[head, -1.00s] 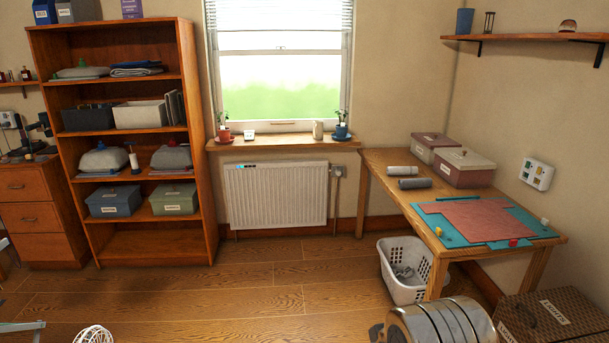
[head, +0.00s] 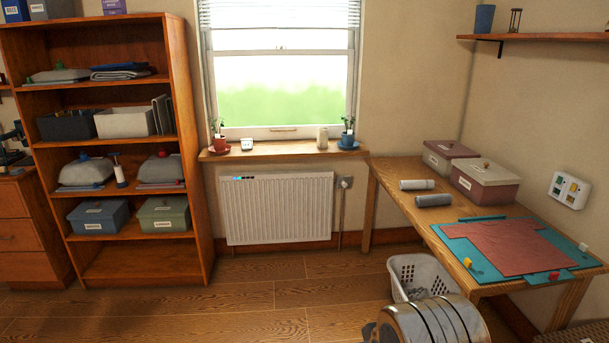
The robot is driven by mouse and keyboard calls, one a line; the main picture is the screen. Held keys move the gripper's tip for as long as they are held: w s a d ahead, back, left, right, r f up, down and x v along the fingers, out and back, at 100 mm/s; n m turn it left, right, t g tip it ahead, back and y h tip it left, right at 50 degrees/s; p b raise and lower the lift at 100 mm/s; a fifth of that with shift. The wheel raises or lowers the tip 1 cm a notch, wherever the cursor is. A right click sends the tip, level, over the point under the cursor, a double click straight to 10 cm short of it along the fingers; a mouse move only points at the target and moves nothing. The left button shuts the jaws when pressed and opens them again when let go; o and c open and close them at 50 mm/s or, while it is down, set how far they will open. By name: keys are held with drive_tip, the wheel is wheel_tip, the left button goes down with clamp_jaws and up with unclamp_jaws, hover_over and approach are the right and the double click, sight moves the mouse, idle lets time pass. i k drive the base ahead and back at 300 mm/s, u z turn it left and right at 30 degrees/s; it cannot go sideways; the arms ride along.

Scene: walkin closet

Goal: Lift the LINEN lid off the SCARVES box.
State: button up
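Several lidded, labelled boxes are in the head view, but the labels are too small to read, so I cannot tell which is SCARVES or which lid is LINEN. A blue box (head: 98,217) and a green box (head: 164,214) stand side by side on a lower shelf, both with lids on. My gripper is not in view; only a metal-banded part of my arm shows at the bottom.
The wooden shelf unit (head: 200,170) stands left of the radiator (head: 277,210). The desk (head: 395,185) holds two rolls and a red cloth (head: 505,247) on a teal mat. A white basket (head: 402,275) stands beside the desk. The floor before the shelves is clear.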

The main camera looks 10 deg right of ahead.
sight(485, 171)
drive_tip(key=z, duration=0.15)
drive_tip(key=i, duration=2.15)
drive_tip(key=z, duration=0.55)
drive_tip(key=i, duration=1.5)
drive_tip(key=z, duration=0.25)
